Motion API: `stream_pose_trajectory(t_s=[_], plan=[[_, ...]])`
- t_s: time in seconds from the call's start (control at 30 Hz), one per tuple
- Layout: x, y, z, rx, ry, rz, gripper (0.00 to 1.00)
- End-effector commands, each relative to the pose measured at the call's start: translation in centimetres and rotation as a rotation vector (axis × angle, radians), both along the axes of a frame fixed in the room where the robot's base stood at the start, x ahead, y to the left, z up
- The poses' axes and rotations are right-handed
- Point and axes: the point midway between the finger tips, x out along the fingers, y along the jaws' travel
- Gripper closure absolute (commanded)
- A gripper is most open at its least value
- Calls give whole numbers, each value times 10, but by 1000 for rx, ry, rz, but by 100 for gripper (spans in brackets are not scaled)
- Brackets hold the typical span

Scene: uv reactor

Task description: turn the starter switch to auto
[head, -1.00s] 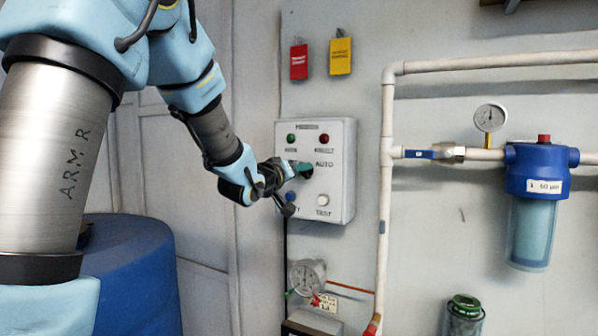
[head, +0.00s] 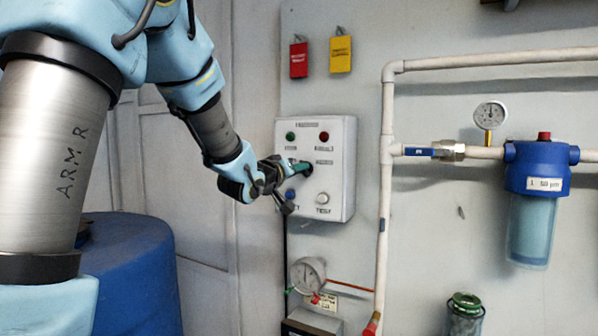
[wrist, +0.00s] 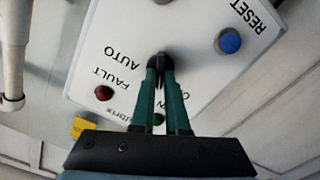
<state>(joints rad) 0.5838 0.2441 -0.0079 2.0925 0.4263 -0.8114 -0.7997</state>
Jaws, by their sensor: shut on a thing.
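The white control box (head: 341,185) hangs on the wall in the middle of the head view, and its face (wrist: 125,30) fills much of the wrist view. My gripper (head: 303,168) reaches the middle of that face from the left. In the wrist view my gripper (wrist: 161,62) has its teal fingers close together at the tips, shut on the dark starter switch. The switch is mostly hidden by the fingers, so I cannot tell where its pointer stands. The word AUTO is printed beside it, also upside down in the wrist view.
A green lamp (head: 291,136) and red lamp (head: 324,136) are above the switch; a blue button (head: 290,195) and white button (head: 322,199) are below. A pipe (head: 386,200) runs right of the box. A blue drum (head: 130,270) stands at lower left.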

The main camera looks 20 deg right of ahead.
Motion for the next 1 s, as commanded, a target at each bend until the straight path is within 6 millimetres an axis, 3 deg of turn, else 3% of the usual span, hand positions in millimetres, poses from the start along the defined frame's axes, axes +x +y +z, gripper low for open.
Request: stream_pose_trajectory(t_s=[0.27, 1.0], plan=[[0, 0, -4, 87, -116, 1, 100], [-2, -2, -3, 501, -631, 1, 100]])
